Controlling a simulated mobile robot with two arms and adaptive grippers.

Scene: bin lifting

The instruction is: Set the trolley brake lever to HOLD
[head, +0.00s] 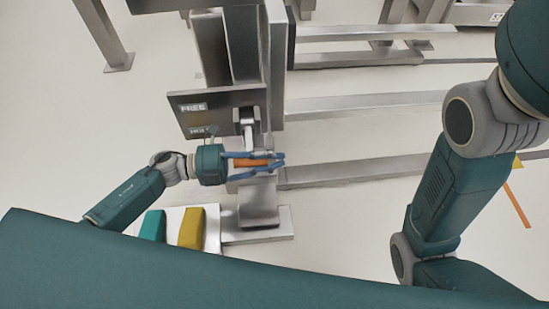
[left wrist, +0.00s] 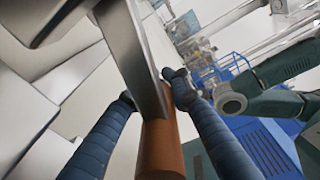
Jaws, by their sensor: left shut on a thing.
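The brake lever has an orange grip (head: 250,163) and a grey metal arm (head: 248,128) rising from it to the dark plate (head: 225,103) on the trolley post. The plate's upper label (head: 193,107) reads FREE. A lower label (head: 201,131) is partly hidden and hard to read. My left gripper (head: 279,161) has its blue fingers around the orange grip and is shut on it. In the left wrist view, the orange grip (left wrist: 160,150) lies between the blue fingers, with the grey lever arm (left wrist: 135,50) running up from it. My right gripper is out of view.
A white tray (head: 213,244) with a teal block (head: 153,225) and a yellow block (head: 191,228) is below the left gripper. Metal rails (head: 360,105) run to the right of the post. Pale floor is clear at left.

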